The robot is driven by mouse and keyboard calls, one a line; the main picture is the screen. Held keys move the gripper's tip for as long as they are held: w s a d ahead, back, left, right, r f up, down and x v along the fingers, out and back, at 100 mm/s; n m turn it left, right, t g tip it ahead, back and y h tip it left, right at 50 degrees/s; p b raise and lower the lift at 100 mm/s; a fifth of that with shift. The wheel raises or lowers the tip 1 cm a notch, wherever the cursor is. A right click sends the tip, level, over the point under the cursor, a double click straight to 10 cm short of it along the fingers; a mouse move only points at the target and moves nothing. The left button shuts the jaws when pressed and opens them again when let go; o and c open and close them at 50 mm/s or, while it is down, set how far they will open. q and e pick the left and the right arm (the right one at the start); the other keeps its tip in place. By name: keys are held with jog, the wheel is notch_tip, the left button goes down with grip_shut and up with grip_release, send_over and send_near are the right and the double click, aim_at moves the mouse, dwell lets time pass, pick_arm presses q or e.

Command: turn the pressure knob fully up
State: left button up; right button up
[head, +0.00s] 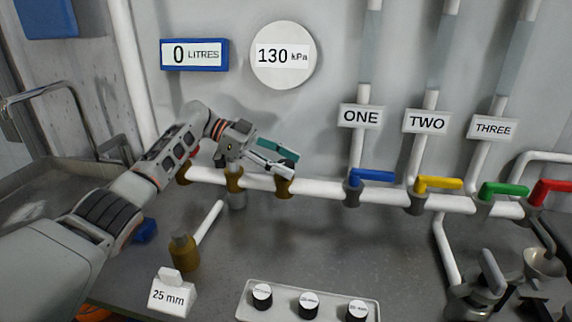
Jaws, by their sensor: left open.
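A round white gauge (282,56) on the wall reads 130 kPa. My left gripper (282,162) is open in front of the wall, below the gauge and just above the white horizontal pipe (325,186). A teal part (279,149) shows at its fingers; I cannot tell whether it touches them. Brass fittings sit on the pipe below the gripper, one (284,187) under the fingertips. No part is clearly marked as the pressure knob; the gripper and wrist hide some of this area.
A blue-framed display (194,54) reads 0 LITRES. Blue (372,175), yellow (438,184), green (504,190) and red (553,190) valve handles line the pipe at right. A tray (282,312) with black-sided, white-topped cylinders and a 25 mm block (170,295) stand at the front.

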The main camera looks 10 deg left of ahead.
aim_at(286, 162)
pick_arm(q)
notch_tip(286, 162, up, 9)
jog(key=shift+r, duration=0.2)
dwell(0.3)
